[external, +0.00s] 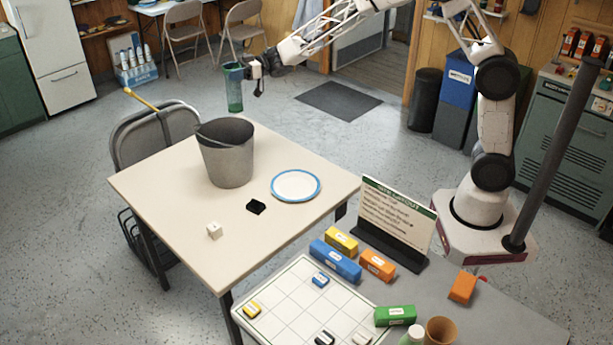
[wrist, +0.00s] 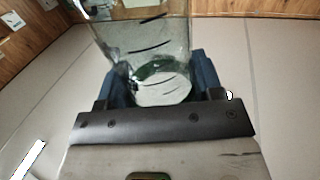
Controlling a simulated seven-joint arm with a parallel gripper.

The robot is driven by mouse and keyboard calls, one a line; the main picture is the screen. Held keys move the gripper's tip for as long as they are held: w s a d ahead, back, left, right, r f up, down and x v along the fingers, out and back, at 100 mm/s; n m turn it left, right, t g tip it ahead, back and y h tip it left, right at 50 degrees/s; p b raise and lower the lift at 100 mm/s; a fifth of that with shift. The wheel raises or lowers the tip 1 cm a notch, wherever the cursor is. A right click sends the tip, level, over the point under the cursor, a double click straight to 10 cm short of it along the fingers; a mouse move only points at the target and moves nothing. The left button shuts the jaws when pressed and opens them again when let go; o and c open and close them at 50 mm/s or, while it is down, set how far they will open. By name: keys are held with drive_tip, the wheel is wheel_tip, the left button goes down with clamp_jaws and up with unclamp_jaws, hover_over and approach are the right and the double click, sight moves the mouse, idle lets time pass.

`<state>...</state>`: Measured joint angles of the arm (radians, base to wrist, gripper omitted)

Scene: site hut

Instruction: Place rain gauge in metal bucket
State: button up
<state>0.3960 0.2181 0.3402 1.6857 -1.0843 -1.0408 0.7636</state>
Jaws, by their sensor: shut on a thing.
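The rain gauge (external: 234,90) is a clear greenish cylinder, held upright in the air above the metal bucket in the external view. My gripper (external: 254,70) is shut on it near its upper part. In the wrist view the transparent gauge (wrist: 150,45) sits between the blue-grey fingers of my gripper (wrist: 158,85). The metal bucket (external: 228,160) is grey and stands upright on the beige table, with its handle at the rim. The gauge's lower end is above the bucket rim and apart from it in the picture. The bucket's inside bottom is hidden.
The beige table (external: 180,225) also holds a white plate with a blue rim (external: 296,186), a black block (external: 256,207) and a white cube (external: 214,230). A grey side table carries a sign (external: 395,222), a white grid board (external: 275,300) and colored blocks. A chair (external: 155,130) stands behind the table.

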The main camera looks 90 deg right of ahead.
sight(236, 107)
wheel_tip(236, 107, down, 14)
drive_tip(key=shift+f, duration=0.1)
idle(0.5)
drive_tip(key=shift+f, duration=2.45)
drive_tip(key=o, duration=1.1)
drive_tip(key=shift+f, duration=0.1)
drive_tip(key=shift+o, duration=0.2)
drive_tip(key=r+v, duration=0.1)
drive_tip(key=v, duration=1.1)
drive_tip(key=shift+r, duration=0.2)
